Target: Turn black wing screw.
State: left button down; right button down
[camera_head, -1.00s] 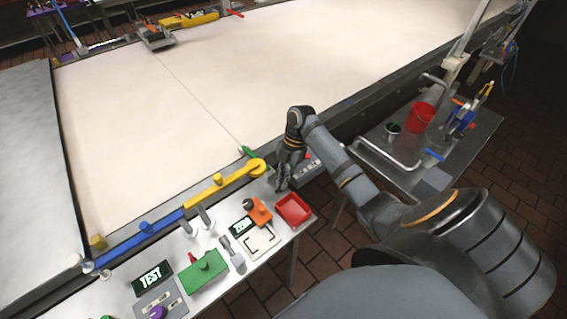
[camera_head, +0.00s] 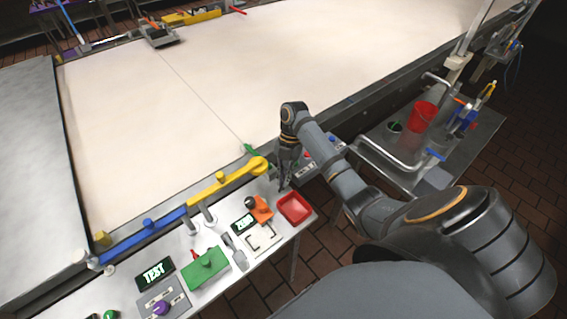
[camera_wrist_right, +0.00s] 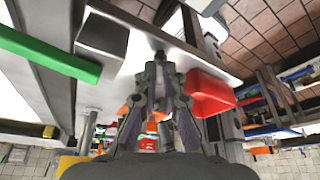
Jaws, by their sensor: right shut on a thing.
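My left gripper is not in view.
A yellow lever (camera_head: 230,182) and a blue bar (camera_head: 150,232) run along the belt edge left of the gripper. An orange clamp (camera_head: 261,211), a green box (camera_head: 206,266) and a TEST display (camera_head: 156,273) stand on the table.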

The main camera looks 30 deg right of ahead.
jog(key=c, duration=1.5)
grip_release()
